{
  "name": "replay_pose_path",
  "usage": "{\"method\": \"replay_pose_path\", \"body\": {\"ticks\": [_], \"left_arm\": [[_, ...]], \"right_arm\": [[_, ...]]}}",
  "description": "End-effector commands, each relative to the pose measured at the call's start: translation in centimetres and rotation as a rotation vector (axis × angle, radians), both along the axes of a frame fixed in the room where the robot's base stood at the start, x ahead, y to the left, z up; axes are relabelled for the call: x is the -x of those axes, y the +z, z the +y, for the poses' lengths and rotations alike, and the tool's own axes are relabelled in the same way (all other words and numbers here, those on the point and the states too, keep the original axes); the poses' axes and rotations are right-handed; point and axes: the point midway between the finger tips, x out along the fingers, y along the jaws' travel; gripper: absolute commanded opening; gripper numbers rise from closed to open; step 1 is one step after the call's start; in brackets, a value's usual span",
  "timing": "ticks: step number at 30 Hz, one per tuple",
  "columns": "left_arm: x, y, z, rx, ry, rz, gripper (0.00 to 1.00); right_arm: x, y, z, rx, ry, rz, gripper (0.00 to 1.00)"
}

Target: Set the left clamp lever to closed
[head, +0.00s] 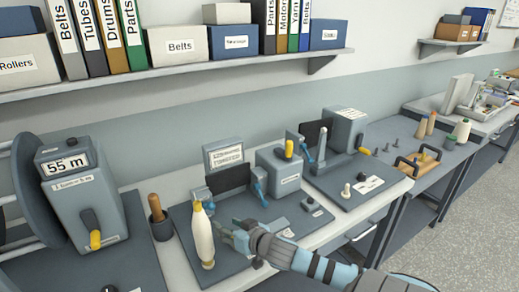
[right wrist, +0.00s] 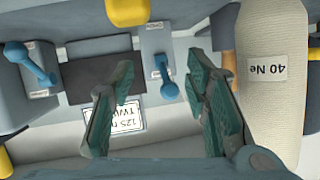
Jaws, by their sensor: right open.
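Two blue clamp levers flank a dark plate on the nearest grey machine tray. The left lever (head: 207,196) is just behind the cream bobbin (head: 203,238), and the right lever (head: 259,189) is beside a grey box. The right wrist view is turned around: there the left lever (right wrist: 166,76) appears on the right of the dark plate, and the other lever (right wrist: 32,62) on the left. My right gripper (head: 229,233) is open and empty, just right of the bobbin. In its wrist view, the left lever shows between the spread fingers (right wrist: 160,105), apparently beyond them. My left gripper is not in view.
The upright bobbin, labelled 40 Ne (right wrist: 268,80), stands close beside one finger. A grey box (head: 278,170) with a yellow-handled lever stands at the tray's back right. A brown spindle in a dark cup (head: 160,222) and a 55 m counter (head: 80,190) stand left.

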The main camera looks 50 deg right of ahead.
Motion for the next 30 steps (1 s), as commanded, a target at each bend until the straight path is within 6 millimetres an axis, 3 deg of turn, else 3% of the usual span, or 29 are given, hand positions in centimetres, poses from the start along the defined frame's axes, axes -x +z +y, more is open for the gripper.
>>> {"method": "replay_pose_path", "body": {"ticks": [4,5,9,21,25,30], "left_arm": [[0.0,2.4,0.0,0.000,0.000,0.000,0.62],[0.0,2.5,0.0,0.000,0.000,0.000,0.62],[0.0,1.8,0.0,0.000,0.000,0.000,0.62],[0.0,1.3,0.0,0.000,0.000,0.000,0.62],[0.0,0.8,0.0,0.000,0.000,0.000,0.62],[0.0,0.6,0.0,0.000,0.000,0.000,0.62]], "right_arm": [[4.1,2.3,0.7,0.007,0.008,0.006,0.43],[4.7,2.0,0.9,0.005,0.002,0.013,0.43],[7.2,-1.6,2.1,0.059,-0.049,0.135,0.43],[15.0,-9.4,6.5,0.161,-0.017,0.513,0.43],[15.4,-12.7,6.0,0.169,-0.010,0.558,0.43],[15.9,-14.8,5.9,0.174,-0.001,0.588,0.43]]}}
